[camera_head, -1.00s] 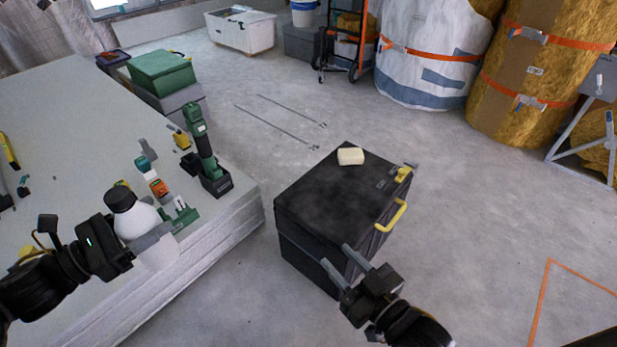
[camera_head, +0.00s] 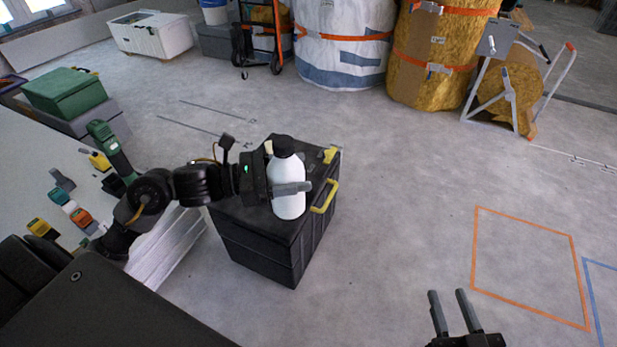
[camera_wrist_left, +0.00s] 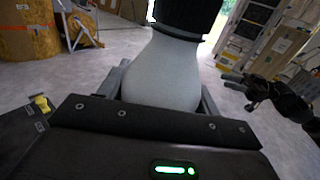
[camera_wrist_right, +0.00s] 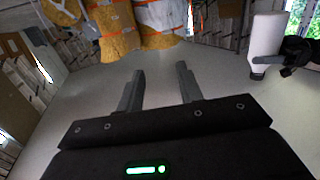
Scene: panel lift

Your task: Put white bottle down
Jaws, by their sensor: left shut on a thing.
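The white bottle (camera_head: 288,204) with a black cap is upright in my left gripper (camera_head: 290,188), whose fingers are shut around its body. In the head view it appears in front of the black box (camera_head: 262,245) with the yellow handle. I cannot tell whether its base touches anything. The left wrist view shows the bottle (camera_wrist_left: 165,75) close up between the fingers. My right gripper (camera_head: 450,312) is open and empty over the floor at the lower right. The right wrist view shows its two fingers (camera_wrist_right: 160,90) apart, and the bottle (camera_wrist_right: 266,40) at the upper right.
A pale board stack (camera_head: 170,250) with tools stands at the left. Wrapped rolls (camera_head: 343,45) stand at the back. Orange tape (camera_head: 475,250) marks a square on the clear floor at the right. A grey metal stand (camera_head: 510,95) is at the back right.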

